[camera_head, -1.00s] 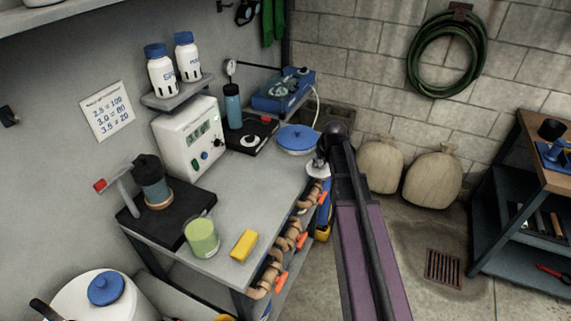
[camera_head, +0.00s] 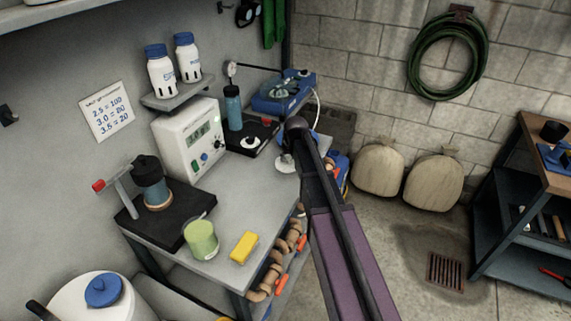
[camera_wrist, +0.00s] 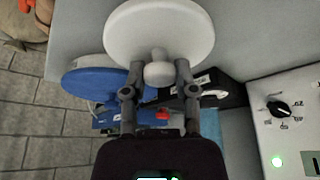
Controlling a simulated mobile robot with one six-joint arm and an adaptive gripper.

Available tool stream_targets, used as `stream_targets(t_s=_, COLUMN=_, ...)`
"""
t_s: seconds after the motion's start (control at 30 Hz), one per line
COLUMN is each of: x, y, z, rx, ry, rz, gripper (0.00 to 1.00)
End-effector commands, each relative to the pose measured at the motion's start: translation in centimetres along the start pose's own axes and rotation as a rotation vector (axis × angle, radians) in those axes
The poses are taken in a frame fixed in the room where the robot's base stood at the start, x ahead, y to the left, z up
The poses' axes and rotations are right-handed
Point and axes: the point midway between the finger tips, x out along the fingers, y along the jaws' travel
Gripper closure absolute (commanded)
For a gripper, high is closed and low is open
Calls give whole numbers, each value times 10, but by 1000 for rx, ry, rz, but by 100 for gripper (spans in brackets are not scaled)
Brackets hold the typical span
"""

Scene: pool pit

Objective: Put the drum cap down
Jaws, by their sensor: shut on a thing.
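The drum cap is a pale round disc with a short knob (camera_wrist: 158,33). It fills the upper middle of the wrist view. My gripper (camera_wrist: 158,74) is shut on its knob, one finger on each side. In the head view the cap (camera_head: 285,163) shows over the back right part of the grey bench (camera_head: 238,197), beside the end of my arm. My arm hides part of the cap and most of my gripper there. I cannot tell whether the cap touches the bench.
A blue-lidded dish (camera_wrist: 92,88) is close beside the cap, mostly hidden by my arm in the head view. A white meter (camera_head: 190,140) and a black scale (camera_head: 250,138) stand left of the cap. The front middle bench is clear beside a yellow sponge (camera_head: 244,247).

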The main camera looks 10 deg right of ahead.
Motion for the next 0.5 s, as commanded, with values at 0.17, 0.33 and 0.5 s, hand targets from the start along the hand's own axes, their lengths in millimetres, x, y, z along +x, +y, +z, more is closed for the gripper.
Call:
stream_targets(t_s=0.17, x=0, y=0, z=0, rx=0, ry=0, rz=0, gripper=100)
stream_targets(t_s=0.33, x=5, y=-8, z=-7, rx=0, ry=0, rz=0, gripper=100)
stream_targets(t_s=0.5, x=19, y=-8, z=-2, rx=2, ry=0, rz=1, gripper=100)
